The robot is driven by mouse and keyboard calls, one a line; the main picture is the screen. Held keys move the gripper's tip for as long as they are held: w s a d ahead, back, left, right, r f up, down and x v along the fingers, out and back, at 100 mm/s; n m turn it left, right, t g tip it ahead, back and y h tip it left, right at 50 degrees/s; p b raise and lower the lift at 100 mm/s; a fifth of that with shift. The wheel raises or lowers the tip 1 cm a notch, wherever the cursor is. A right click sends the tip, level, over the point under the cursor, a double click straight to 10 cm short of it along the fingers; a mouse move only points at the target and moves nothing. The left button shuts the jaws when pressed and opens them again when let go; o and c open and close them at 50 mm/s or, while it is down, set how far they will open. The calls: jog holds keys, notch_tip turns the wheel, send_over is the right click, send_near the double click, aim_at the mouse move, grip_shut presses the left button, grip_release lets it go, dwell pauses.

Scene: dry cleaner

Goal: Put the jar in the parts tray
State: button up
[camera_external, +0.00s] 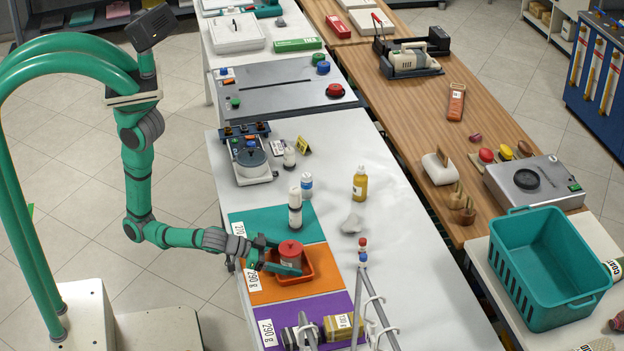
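A jar with a red lid and a pale label (290,253) stands upright in or just above the small orange-red parts tray (309,275). The tray lies on the orange mat. My gripper (288,257) reaches in from the left at the jar, low over the tray. One dark finger is on the far side of the jar, and a green and grey finger crosses in front of its lower part. I cannot tell whether the fingers press on the jar or stand slightly apart. The jar's base is hidden.
A teal mat (265,222) with a white bottle (295,208) lies behind the tray. A purple mat (290,311) with a boxed item (342,326) lies in front. A metal rail (376,305) rises at the front. The white table right of the mats is mostly clear.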

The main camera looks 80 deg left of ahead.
jog(key=shift+r, duration=0.2)
jog(key=v, duration=1.2)
